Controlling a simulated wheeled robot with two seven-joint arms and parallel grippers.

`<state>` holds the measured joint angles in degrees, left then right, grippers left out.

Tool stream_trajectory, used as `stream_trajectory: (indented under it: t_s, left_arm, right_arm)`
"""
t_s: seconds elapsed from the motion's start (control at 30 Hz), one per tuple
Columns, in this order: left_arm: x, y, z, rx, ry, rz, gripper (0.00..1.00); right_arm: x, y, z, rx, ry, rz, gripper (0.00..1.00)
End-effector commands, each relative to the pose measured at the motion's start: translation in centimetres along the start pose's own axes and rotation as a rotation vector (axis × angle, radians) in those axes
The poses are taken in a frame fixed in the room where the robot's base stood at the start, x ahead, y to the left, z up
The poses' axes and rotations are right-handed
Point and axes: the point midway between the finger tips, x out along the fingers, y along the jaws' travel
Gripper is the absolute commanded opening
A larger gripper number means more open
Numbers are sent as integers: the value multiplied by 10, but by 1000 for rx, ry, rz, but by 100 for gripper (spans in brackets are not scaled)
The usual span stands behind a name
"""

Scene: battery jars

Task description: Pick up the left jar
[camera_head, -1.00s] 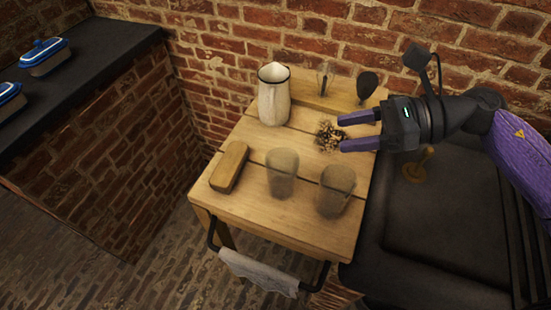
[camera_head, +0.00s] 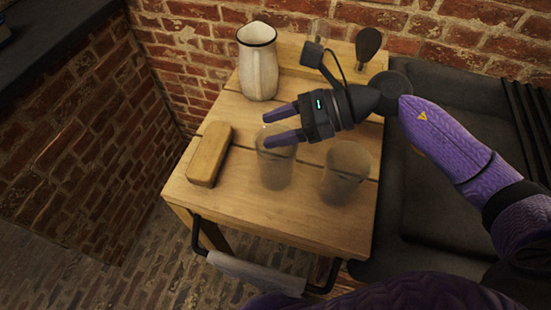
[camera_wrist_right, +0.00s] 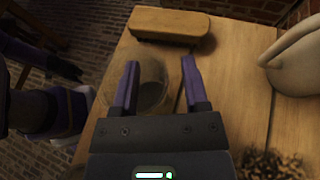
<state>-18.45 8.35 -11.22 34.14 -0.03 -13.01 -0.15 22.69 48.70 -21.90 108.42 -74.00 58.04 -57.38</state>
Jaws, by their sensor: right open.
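Two smoky glass jars stand upright on the wooden table (camera_head: 300,222). The left jar (camera_head: 275,170) is near the middle, and the right jar (camera_head: 346,175) stands to its right. My right gripper (camera_head: 266,129) is open, with its purple fingers over the rim of the left jar in the head view. In the right wrist view the left jar (camera_wrist_right: 153,85) shows between and beyond the open fingers (camera_wrist_right: 160,80). I cannot tell whether the fingers touch it.
A wooden block (camera_head: 209,154) lies left of the left jar. A white pitcher (camera_head: 258,62) stands at the table's back left. Dried brown bits (camera_wrist_right: 268,163) lie at the lower right of the wrist view. A towel (camera_head: 256,273) hangs on the front rail.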

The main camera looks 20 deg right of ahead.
Motion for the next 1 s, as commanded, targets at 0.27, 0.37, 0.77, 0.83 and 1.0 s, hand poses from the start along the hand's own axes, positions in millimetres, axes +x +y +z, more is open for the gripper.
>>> stream_trajectory:
  t_s: [0.27,0.37,0.77,0.83,1.0]
  left_arm:
    - [0,-2,-3,1,5,-3,59]
    - [0,-2,-3,1,5,-3,59]
    - [0,-2,-3,1,5,-3,59]
    - [0,-2,-3,1,5,-3,59]
    - [0,-2,-2,1,4,-3,59]
  right_arm:
    - [2,0,0,0,0,-1,45]
    - [2,0,0,0,0,-1,24]
    - [1,0,0,0,0,0,0]
    - [1,0,0,0,0,0,0]
    - [1,0,0,1,0,0,0]
